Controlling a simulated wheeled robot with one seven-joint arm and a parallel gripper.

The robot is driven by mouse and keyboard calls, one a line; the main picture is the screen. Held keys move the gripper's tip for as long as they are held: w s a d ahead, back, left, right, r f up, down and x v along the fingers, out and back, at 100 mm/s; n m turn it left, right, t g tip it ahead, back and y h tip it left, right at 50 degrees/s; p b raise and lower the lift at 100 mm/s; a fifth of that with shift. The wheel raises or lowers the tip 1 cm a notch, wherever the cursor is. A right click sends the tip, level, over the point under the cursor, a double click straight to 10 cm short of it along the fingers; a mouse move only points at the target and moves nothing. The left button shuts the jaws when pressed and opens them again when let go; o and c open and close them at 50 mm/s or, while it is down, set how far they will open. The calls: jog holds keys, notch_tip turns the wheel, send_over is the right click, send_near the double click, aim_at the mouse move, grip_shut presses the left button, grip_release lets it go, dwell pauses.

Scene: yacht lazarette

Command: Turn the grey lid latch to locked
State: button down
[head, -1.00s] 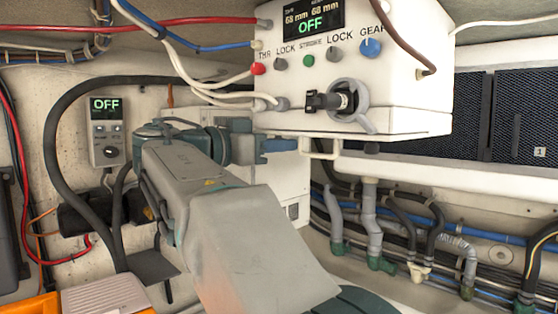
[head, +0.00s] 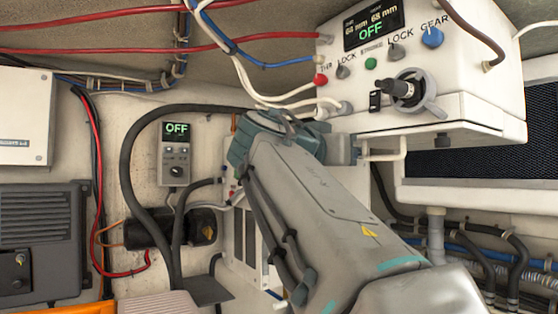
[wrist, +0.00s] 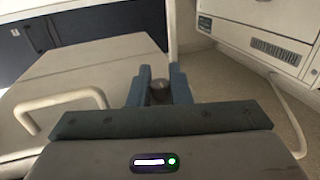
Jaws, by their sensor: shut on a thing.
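A small dark grey round piece (wrist: 160,90), which I take to be the lid latch, sits between the two blue fingers of my gripper (wrist: 160,84) in the wrist view. The fingers hold it from both sides. Its turned position cannot be read. In the head view my gripper (head: 352,149) is at the lower left edge of the white control box (head: 470,106), and the gripped latch is hidden there. A white lid handle (head: 386,151) hangs under the box, right of my gripper. It also shows at the left in the wrist view (wrist: 62,104).
A second small dark piece (head: 441,141) sits under the box. The box front carries knobs, a black plug-like handle (head: 405,90) and an OFF display (head: 373,24). Cables run close above my arm. A wall controller (head: 175,152) reads OFF. Pipes lie below right.

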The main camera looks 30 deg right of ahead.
jog(key=c, duration=1.4)
grip_release()
jog(key=b+v, duration=0.2)
jog(key=v, duration=1.2)
jog(key=shift+d, duration=0.1)
